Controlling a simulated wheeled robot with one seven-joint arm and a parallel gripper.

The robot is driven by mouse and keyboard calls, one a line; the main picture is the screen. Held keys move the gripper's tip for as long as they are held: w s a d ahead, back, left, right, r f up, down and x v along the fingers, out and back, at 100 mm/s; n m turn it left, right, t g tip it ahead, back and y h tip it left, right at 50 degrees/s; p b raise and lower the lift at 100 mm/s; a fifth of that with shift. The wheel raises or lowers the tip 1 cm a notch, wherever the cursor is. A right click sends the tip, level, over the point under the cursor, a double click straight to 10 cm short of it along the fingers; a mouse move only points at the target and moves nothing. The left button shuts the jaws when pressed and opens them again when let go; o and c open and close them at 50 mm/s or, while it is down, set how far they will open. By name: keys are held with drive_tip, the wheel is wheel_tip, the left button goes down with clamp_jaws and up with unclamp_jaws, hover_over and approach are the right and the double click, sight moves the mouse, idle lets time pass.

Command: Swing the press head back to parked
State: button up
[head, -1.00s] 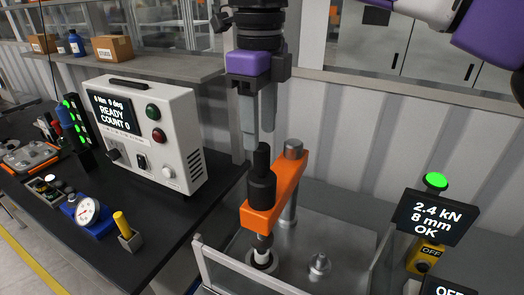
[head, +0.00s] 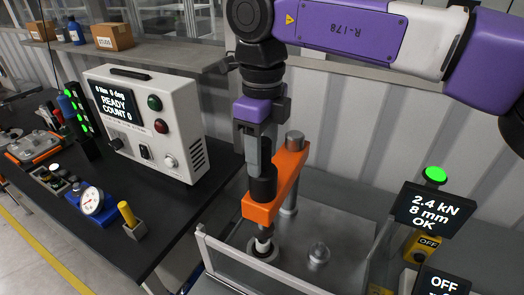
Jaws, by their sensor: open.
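The press head is an orange arm (head: 288,172) with a black cylinder (head: 263,187) at its front end, carried on a grey post (head: 294,140) at the back. Its ram points down over the round seat (head: 263,250) in the metal tray. My gripper (head: 260,165) points straight down at the black cylinder, with its fingers open at the slim upper part of it. The near finger hides most of that upper part, so I cannot tell whether the fingers touch it.
A clear guard (head: 225,258) with a metal rail stands in front of the press. A display reading 2.4 kN, 8 mm, OK (head: 431,209) is at the right, with a green lamp above. A white controller (head: 150,125) stands on the black bench at the left.

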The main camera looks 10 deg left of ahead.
clamp_jaws()
idle(1.3)
